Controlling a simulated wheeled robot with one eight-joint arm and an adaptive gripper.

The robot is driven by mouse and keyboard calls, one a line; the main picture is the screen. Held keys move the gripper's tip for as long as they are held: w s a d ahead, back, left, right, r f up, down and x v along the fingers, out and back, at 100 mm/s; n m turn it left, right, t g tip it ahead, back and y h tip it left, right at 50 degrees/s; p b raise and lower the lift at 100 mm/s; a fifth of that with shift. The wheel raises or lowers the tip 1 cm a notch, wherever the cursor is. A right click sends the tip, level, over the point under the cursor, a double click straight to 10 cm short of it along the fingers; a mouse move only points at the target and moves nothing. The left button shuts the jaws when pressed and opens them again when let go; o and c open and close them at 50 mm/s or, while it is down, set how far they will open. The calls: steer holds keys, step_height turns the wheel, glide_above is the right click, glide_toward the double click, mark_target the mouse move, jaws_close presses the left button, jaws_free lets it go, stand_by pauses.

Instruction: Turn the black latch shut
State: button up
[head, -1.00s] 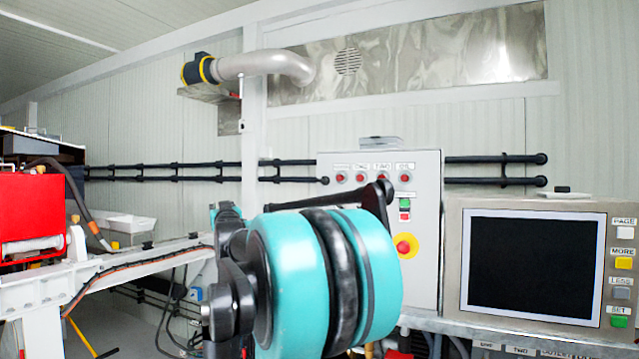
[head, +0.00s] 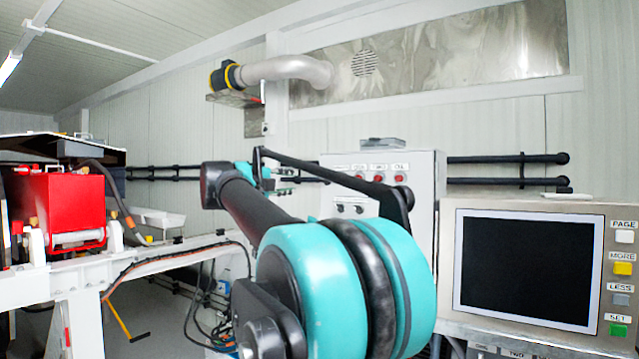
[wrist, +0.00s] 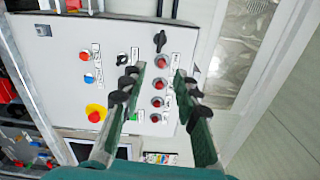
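A grey control cabinet (wrist: 60,70) fills much of the wrist view, turned on its side. A black rotary handle (wrist: 160,40) stands on its face at the upper end of a row of red lamps. A second, smaller black knob (wrist: 122,59) is left of that row. I cannot tell for sure which is the black latch. My gripper (wrist: 160,72) is open and empty, its two fingers apart in front of the cabinet and overlapping the lamp row. No contact shows. In the head view, my arm hides part of the cabinet (head: 425,190).
A screen unit (head: 525,265) with coloured buttons stands right of the cabinet. Black pipes (head: 505,170) run along the wall. Red machinery (head: 65,210) on a white frame is at the left. A yellow-ringed emergency stop (wrist: 95,113) sits on the cabinet face.

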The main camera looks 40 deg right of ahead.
mark_target(323, 181)
steer(key=x, duration=1.7)
steer(key=shift+w, duration=0.15)
steer(key=shift+c, duration=0.5)
jaws_close()
